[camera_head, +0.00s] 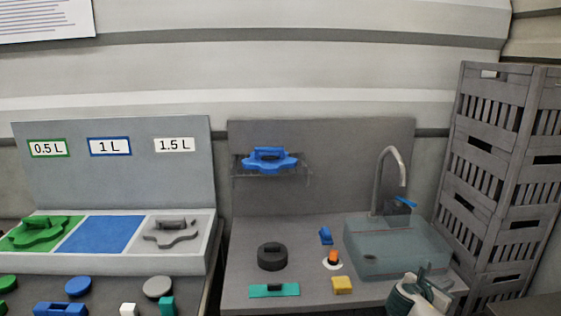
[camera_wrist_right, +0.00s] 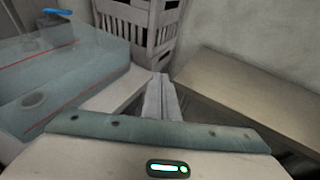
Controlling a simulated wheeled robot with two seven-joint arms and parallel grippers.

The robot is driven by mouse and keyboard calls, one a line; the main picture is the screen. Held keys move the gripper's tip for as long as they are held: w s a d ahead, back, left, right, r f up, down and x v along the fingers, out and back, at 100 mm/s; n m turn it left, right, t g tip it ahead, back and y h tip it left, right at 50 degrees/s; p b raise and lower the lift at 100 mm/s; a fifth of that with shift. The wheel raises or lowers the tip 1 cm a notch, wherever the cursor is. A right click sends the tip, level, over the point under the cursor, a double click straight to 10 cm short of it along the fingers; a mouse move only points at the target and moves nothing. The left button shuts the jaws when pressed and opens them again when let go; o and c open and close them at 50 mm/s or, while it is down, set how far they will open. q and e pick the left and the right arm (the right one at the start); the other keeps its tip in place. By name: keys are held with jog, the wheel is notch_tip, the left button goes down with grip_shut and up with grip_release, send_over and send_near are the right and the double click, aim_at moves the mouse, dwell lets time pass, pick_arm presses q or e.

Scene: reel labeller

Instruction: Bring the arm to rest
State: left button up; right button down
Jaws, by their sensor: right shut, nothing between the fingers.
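My right gripper (camera_head: 428,275) shows at the lower right of the head view, in front of the sink's right corner. Its fingers are shut with nothing between them. In the right wrist view the closed fingers (camera_wrist_right: 161,98) point toward the gap between the sink bench and a brown surface. My left gripper is not in view.
The sink (camera_head: 425,245) with its tap (camera_head: 392,165) is just behind my right gripper. Grey stacked crates (camera_head: 490,180) stand at the right. A blue reel holder (camera_head: 268,160) sits on a wire shelf. A yellow block (camera_head: 342,285) and black round piece (camera_head: 272,257) lie on the bench.

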jog(key=s+a+f+m+g+y+b, duration=0.1)
jog(key=s+a+f+y, duration=0.15)
jog(key=f, duration=0.95)
jog(key=s+a+f+m+y+b, duration=0.15)
jog(key=s+f, duration=0.25)
jog(key=f, duration=0.9)
jog(key=s+a+f+m+g+y+b, duration=0.1)
jog(key=s+a+f+m+y, duration=0.15)
jog(key=s+f, duration=0.65)
jog(key=s+a+f+m+g+y+b, duration=0.1)
jog(key=s+a+f+m, duration=0.3)
jog(key=f, duration=1)
jog(key=s+a+f+m+g+y+b, duration=0.1)
jog(key=s+a+f+m+y, duration=0.2)
jog(key=s+f, duration=0.7)
jog(key=s+a+f+m+g+b, duration=0.15)
jog(key=s+a+f, duration=0.4)
jog(key=s, duration=0.75)
jog(key=s+a+f+m, duration=0.2)
jog(key=s, duration=0.5)
jog(key=s+a+f+m+y+b, duration=0.1)
jog(key=s+a+f+m, duration=0.2)
jog(key=s, duration=0.5)
jog(key=s+a+f+m+y+b, duration=0.1)
jog(key=s+a+f+m, duration=0.1)
jog(key=s, duration=0.6)
jog(key=shift+s+a+f+m, duration=0.2)
jog(key=shift+a+f+m, duration=0.1)
jog(key=shift+m, duration=0.15)
jog(key=shift+g, duration=0.25)
